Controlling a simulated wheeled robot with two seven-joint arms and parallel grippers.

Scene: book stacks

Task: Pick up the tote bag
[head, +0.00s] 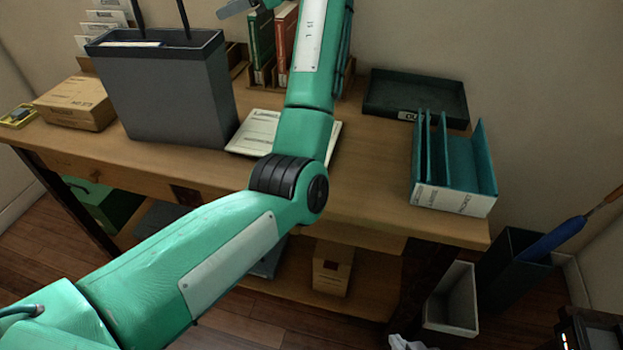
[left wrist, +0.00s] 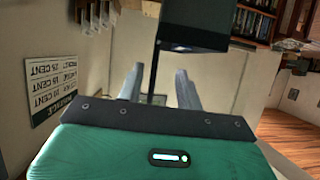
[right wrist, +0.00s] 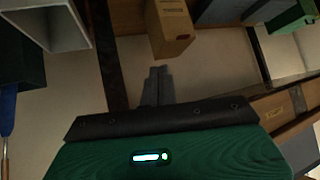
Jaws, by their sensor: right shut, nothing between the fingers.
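The grey tote bag (head: 165,95) stands upright on the left part of the wooden desk (head: 375,195). Its rim is dark and its two black handles rise past the top edge of the head view. My left gripper (head: 238,6) is at the top of the head view, above and right of the bag, mostly cut off. In the left wrist view my left gripper (left wrist: 158,88) has its fingers apart. The tote bag's dark part (left wrist: 195,30) and a strap show between and beyond them; contact cannot be told. My right gripper (right wrist: 158,75) is shut and empty, low in front of the desk.
A cardboard box (head: 75,103) is left of the bag, with a letter rack behind. Papers (head: 255,132) and upright books (head: 262,45) are to its right. A black tray (head: 415,97) and teal file holder (head: 455,170) occupy the right side. A white bin (head: 452,300) stands below.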

